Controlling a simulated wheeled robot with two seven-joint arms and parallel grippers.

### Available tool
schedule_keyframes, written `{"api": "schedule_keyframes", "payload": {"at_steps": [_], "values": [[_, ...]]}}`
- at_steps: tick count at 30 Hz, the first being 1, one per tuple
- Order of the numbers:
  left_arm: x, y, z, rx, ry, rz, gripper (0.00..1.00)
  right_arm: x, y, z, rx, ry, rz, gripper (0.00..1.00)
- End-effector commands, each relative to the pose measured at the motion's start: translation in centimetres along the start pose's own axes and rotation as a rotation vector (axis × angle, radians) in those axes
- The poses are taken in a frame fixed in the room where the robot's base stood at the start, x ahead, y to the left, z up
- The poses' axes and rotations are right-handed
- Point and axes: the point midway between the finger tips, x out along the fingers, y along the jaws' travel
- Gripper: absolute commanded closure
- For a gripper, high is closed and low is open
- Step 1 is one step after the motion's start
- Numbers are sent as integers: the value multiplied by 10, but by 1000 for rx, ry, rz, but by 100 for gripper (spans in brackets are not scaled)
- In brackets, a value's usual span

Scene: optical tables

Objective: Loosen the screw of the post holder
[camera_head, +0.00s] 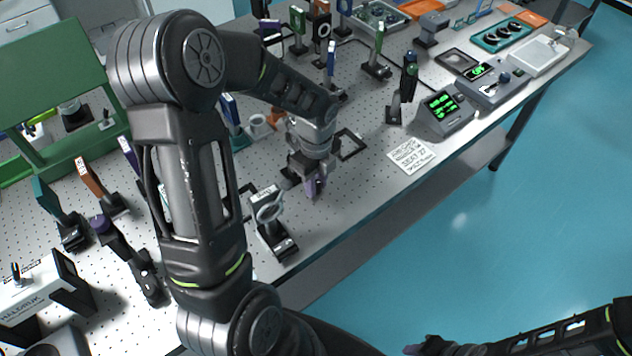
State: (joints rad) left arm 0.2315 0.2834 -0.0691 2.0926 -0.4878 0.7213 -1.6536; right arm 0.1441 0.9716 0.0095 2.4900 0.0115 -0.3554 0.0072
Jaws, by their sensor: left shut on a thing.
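My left gripper (314,189) points down just above the front part of the perforated optical table (335,205). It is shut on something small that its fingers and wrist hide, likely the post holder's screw. A small dark piece (289,179), perhaps part of the post holder, shows just left of the fingers. The rest of the holder and the screw cannot be made out. My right gripper (428,347) is at the bottom edge, off the table, partly cut off.
A white printed card (411,155) lies right of my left gripper. A black square frame (350,145) lies behind it. A green-display instrument (446,108) stands farther right. Several posted optics crowd the back and left. The table's front edge is near; blue floor (500,220) lies beyond.

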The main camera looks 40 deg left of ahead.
Motion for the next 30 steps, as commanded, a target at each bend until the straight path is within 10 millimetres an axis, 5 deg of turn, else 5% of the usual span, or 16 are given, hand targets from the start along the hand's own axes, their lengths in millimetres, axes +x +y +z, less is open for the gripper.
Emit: {"api": "schedule_keyframes", "payload": {"at_steps": [12,20,21,30], "values": [[-1,0,0,255,0,1,100,-8,-2,0,2,-2,3,64],[-1,0,0,266,-1,0,100,-7,-2,0,2,-2,3,64],[-1,0,0,266,-1,0,74,-7,-2,0,2,-2,3,64],[0,0,0,265,-1,0,54,-7,-2,0,2,-2,3,64]]}}
